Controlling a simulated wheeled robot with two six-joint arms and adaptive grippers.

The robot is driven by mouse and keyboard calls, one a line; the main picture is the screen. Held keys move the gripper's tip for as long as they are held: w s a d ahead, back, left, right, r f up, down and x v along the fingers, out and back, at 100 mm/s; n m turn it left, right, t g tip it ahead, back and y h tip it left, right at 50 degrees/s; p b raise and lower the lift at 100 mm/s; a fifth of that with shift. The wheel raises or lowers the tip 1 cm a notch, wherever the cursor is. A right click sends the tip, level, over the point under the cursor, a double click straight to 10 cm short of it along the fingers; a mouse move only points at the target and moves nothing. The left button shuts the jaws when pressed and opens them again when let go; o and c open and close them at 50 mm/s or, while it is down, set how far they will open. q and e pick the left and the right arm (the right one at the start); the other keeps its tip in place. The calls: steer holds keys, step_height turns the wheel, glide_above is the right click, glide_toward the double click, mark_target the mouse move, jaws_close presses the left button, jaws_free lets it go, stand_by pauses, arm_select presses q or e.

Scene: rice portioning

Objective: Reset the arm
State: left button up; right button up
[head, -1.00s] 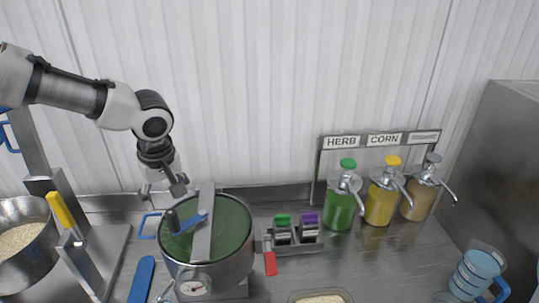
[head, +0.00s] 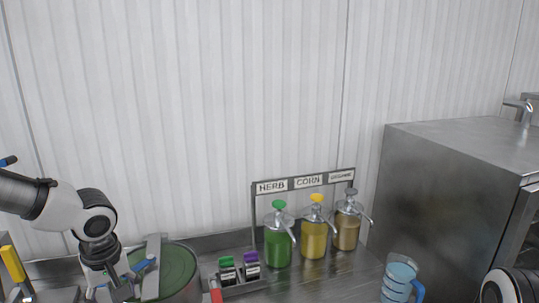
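My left arm comes in from the left, and its gripper (head: 114,288) points down beside the left edge of the pot (head: 182,289), near the bottom of the picture. The fingers are small and partly cut off, so I cannot tell whether they are open or shut. The pot has a green inside, with a grey bar (head: 152,272) across it and a blue part on the bar. A white and black piece of my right arm shows at the lower right corner. The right gripper is out of the picture.
Green, yellow and tan pump bottles (head: 313,238) stand under a HERB and CORN sign rack (head: 305,182). A small holder (head: 240,283) with green and purple tops is left of them. A blue jug (head: 399,281) stands before a large steel cabinet (head: 450,190).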

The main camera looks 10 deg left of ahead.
arm_select(q)
steer(key=s+d+f+m+g+h, duration=0.1)
steer(key=s+d+f+m+h, duration=0.15)
steer(key=d+f, duration=0.6)
steer(key=s+d+f+m+g+h, duration=0.1)
steer(key=s+d+f+m, duration=0.3)
steer(key=f, duration=0.7)
steer(key=s+d+f+m+y, duration=0.1)
steer(key=s+f+m, duration=0.1)
steer(key=s+f, duration=0.4)
steer(key=s+d+f+m+y, duration=0.1)
steer(key=s+d+f+m, duration=0.15)
steer(key=f, duration=0.55)
step_height(320, 180, down, 14)
steer(key=a+t+b, duration=0.1)
steer(key=b, duration=1.3)
steer(key=shift+s, duration=0.45)
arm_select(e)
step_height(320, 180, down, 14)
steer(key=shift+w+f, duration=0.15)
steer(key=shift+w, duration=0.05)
